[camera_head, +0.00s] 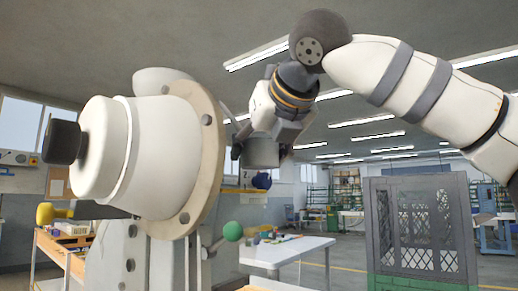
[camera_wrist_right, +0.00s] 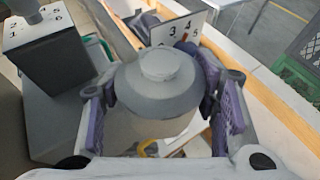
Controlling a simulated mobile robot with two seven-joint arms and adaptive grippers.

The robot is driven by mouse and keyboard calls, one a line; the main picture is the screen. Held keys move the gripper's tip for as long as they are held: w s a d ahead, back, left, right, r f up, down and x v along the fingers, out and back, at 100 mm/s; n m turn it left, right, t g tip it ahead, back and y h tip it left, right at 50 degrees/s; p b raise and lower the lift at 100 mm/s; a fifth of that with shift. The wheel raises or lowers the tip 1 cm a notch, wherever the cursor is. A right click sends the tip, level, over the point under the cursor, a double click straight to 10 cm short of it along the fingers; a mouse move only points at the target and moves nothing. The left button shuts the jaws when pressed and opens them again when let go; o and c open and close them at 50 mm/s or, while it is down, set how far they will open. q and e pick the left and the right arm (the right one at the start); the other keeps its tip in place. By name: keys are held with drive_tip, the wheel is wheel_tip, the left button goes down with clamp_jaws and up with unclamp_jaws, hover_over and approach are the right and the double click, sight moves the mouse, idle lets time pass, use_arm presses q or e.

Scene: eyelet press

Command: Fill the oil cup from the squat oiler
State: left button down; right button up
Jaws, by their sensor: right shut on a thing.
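My right gripper (camera_head: 262,155) is raised to the right of the big white machine body, clear of its flange in the picture. It is shut on a grey, squat, round-shouldered vessel with a pale round cap, which I take to be the squat oiler (camera_wrist_right: 158,82). In the right wrist view it sits between the purple-padded fingers of the right gripper (camera_wrist_right: 165,105). In the head view, the oiler (camera_head: 262,152) is a small grey shape between the fingers. I cannot pick out the oil cup in either view. My left gripper is not in view.
The white machine (camera_head: 168,145) with a bolted flange fills the left. A green ball knob (camera_head: 232,231) stands low beside it. A white table (camera_head: 290,250) and dark mesh cage (camera_head: 415,225) lie behind. The right wrist view shows a numbered grey block (camera_wrist_right: 45,45) and numbered plate (camera_wrist_right: 178,30).

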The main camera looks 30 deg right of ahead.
drive_tip(key=shift+s+d+r+n+g, duration=0.25)
drive_tip(key=shift+s+d+n+g, duration=0.15)
drive_tip(key=shift+s, duration=0.05)
drive_tip(key=shift+s+d+r+n+g+h, duration=0.3)
drive_tip(key=shift+d+n+g+h, duration=0.1)
drive_tip(key=shift+n+g+h, duration=0.55)
drive_tip(key=shift+s+d+r+n+g+h, duration=0.25)
drive_tip(key=shift+s+d+n+g+h, duration=0.15)
drive_tip(key=shift+n+g+h, duration=0.5)
drive_tip(key=shift+s+d+r+n+g+h, duration=0.25)
drive_tip(key=shift+d+n+g+h, duration=0.3)
drive_tip(key=shift+n+h, duration=0.7)
drive_tip(key=shift+a, duration=0.15)
